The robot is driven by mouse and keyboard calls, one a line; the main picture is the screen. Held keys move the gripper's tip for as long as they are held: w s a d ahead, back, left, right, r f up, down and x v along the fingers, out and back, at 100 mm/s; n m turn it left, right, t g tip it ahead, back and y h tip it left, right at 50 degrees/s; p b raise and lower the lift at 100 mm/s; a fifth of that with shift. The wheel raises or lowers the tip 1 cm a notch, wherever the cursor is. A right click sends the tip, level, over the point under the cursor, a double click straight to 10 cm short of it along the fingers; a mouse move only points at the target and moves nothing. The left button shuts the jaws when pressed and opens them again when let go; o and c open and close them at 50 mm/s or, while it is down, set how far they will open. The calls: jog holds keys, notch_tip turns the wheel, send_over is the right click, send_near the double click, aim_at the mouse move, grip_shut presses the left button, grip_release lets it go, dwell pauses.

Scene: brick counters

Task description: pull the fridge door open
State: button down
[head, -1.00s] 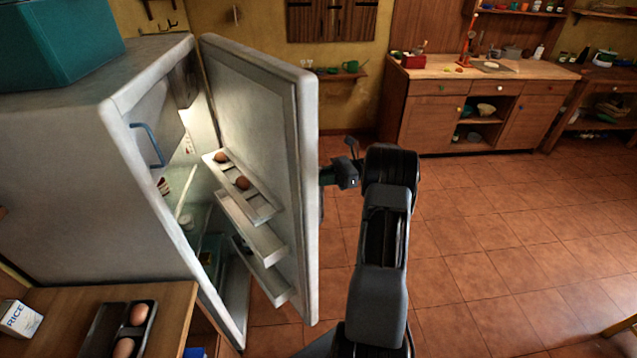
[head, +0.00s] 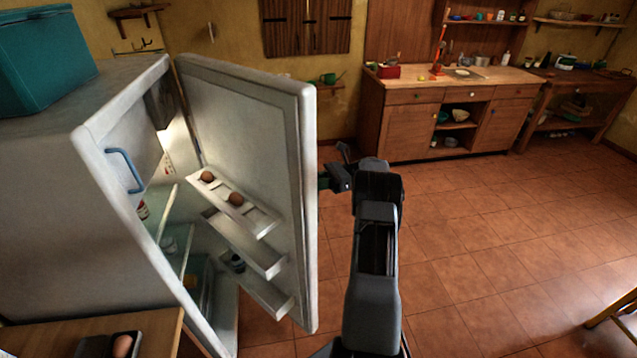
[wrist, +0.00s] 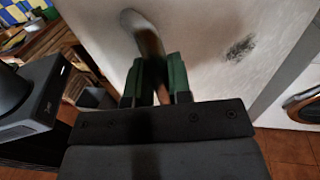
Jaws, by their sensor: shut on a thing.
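The fridge (head: 60,190) stands at the left in the head view. Its door (head: 250,110) is swung well open, with the inner face and shelves showing. My gripper (head: 325,183) is at the outer side of the door, and the door's edge hides its fingertips in the head view. In the wrist view, the green fingers of my gripper (wrist: 156,80) are shut on the metal door handle (wrist: 145,38), which stands out from the pale outer face of the door (wrist: 210,45).
Door shelves hold eggs (head: 236,198). A blue inner handle (head: 125,170) shows inside the fridge. A wooden counter (head: 90,335) is at the front left. A wooden cabinet (head: 410,125) stands at the back. The tiled floor (head: 480,240) on the right is clear.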

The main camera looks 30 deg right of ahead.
jog(key=c, duration=1.1)
grip_release()
jog(key=shift+w+a, duration=0.15)
jog(key=shift+w, duration=0.05)
jog(key=shift+s, duration=0.1)
notch_tip(320, 180, up, 4)
jog(key=p, duration=0.3)
jog(key=shift+f, duration=0.2)
jog(key=s+a+r+p, duration=0.1)
jog(key=s+r, duration=0.2)
jog(key=s, duration=0.1)
jog(key=s+a+r+p, duration=0.1)
jog(key=s+a+r, duration=0.1)
jog(key=s+r, duration=0.1)
jog(key=s+a+r+p, duration=0.1)
jog(key=s+a+r, duration=0.1)
jog(key=s, duration=0.4)
jog(key=shift+a+r, duration=0.15)
jog(key=shift+r, duration=0.55)
